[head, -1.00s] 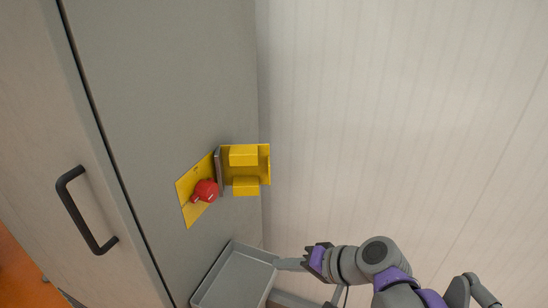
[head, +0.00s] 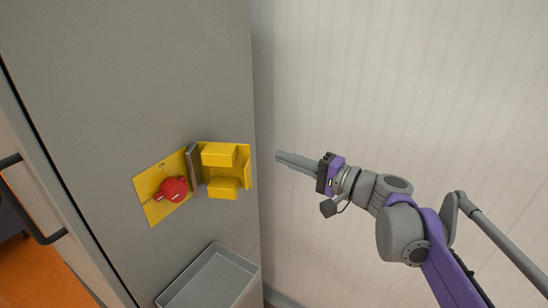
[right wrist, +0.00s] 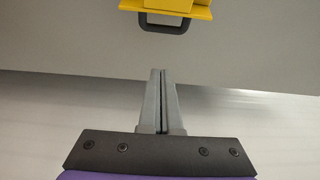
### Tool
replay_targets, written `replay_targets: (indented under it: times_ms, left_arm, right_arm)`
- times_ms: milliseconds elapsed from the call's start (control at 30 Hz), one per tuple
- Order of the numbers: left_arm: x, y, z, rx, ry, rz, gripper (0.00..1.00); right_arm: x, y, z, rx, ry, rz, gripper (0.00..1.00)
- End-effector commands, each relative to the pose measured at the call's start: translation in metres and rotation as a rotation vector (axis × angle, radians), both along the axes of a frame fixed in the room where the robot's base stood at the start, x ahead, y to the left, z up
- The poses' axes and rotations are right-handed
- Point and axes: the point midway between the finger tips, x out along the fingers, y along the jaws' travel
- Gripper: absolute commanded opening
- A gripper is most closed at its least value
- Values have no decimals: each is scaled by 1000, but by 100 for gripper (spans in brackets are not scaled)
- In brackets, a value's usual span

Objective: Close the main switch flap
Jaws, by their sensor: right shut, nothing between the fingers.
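The main switch is a red knob (head: 173,189) on a yellow plate (head: 150,208) fixed to the grey cabinet face. Its yellow flap (head: 223,193) stands swung open on the right side of the plate, joined by a grey hinge strip (head: 195,170). My right gripper (head: 278,155) is shut and empty, to the right of the flap and apart from it, in front of the pale wall. In the right wrist view its closed fingers (right wrist: 158,74) point towards a yellow part with a dark loop (right wrist: 168,27) at the top. My left gripper is not in view.
A grey open tray (head: 212,280) is on the cabinet below the switch. A black door handle (head: 30,205) is at the far left. The pale wall (head: 400,70) is to the right; the space between gripper and flap is clear.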

Motion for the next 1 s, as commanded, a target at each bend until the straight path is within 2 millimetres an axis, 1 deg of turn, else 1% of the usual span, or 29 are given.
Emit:
replay_targets:
  times_ms: [300,467,500,600,700,833,1000]
  left_arm:
    - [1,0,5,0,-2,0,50]
    - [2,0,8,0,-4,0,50]
    - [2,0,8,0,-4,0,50]
    - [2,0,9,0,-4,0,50]
    - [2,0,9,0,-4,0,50]
    - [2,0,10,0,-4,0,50]
    - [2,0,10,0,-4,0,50]
  right_arm:
    - [37,49,1,-2,0,5,0]
    - [56,73,2,-1,0,4,0]
    - [53,74,2,-1,0,2,0]
    - [36,72,1,-2,0,0,0]
    - [26,72,1,-2,0,0,0]
    - [18,72,0,-2,0,0,0]
    - [16,71,0,-2,0,0,0]
